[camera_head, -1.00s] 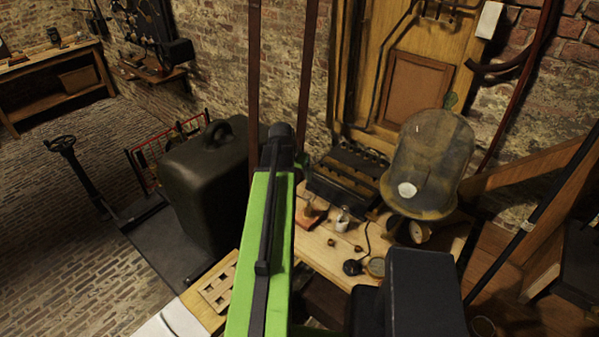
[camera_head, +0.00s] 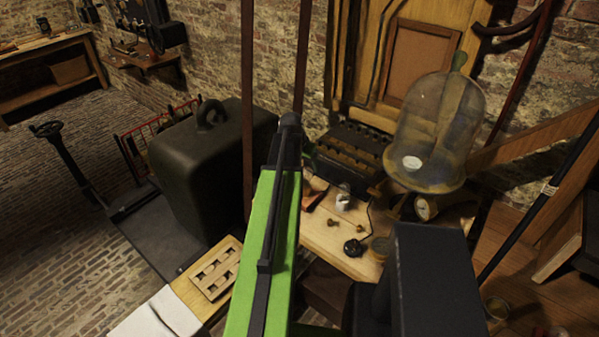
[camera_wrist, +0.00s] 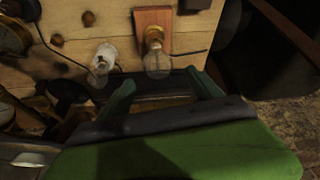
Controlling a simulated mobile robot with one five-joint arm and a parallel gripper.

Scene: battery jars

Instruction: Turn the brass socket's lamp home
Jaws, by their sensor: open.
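In the wrist view, a clear glass lamp (camera_wrist: 158,64) sits in the brass socket (camera_wrist: 154,36), which is fixed to a reddish wooden base (camera_wrist: 140,18) on the bench. Whether the lamp is fully seated cannot be told. My gripper (camera_wrist: 163,90) is open, its two green fingers spread on either side below the bulb in the picture. The fingers appear apart from the glass, with nothing between them. A white socket (camera_wrist: 104,60) with a bulb stands to the left.
A large glass bell jar (camera_head: 440,125) stands right of the sockets. Small brass pieces (camera_head: 334,222), a black round part (camera_head: 354,248) and a cable lie on the bench (camera_head: 325,243). A dark slotted rack (camera_head: 350,155) is behind. A big dark case (camera_head: 205,165) stands left.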

